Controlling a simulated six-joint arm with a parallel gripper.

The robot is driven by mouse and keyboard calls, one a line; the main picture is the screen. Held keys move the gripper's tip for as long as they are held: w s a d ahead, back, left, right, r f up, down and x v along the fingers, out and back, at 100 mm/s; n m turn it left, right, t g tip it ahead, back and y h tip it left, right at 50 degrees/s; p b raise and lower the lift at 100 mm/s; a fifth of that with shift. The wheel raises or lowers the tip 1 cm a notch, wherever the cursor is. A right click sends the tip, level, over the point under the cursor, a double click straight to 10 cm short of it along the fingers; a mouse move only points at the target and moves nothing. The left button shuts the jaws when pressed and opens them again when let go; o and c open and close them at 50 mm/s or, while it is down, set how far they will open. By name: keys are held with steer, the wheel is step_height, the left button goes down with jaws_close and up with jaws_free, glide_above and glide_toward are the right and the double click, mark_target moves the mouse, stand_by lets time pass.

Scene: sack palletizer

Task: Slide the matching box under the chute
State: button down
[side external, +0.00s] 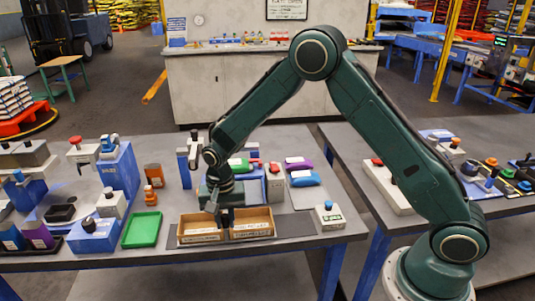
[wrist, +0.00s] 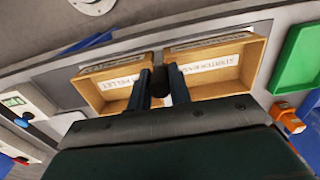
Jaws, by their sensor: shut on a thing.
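Two shallow tan boxes stand side by side at the table's front edge, a left box (side external: 200,239) and a right box (side external: 252,236), each with a white label. In the wrist view the view is turned, so the left box (wrist: 250,62) is on the right and the right box (wrist: 88,92) on the left. Label print is too small to read surely. My gripper (side external: 223,222) is down at the adjoining walls of the boxes. In the wrist view its fingers (wrist: 163,88) are shut on a dark knob-like piece (wrist: 160,78). I cannot make out the chute surely; my arm hides part of the area behind.
Coloured sacks (side external: 302,175) lie behind.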

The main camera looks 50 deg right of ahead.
steer(key=shift+w+a, duration=0.85)
steer(key=shift+w, duration=0.1)
steer(key=c, duration=1.1)
jaws_free()
steer(key=shift+r, duration=0.65)
steer(key=shift+r, duration=0.7)
steer(key=shift+s+r, duration=0.1)
steer(key=shift+r, duration=0.25)
steer(key=shift+r, duration=0.35)
steer(key=shift+r, duration=0.3)
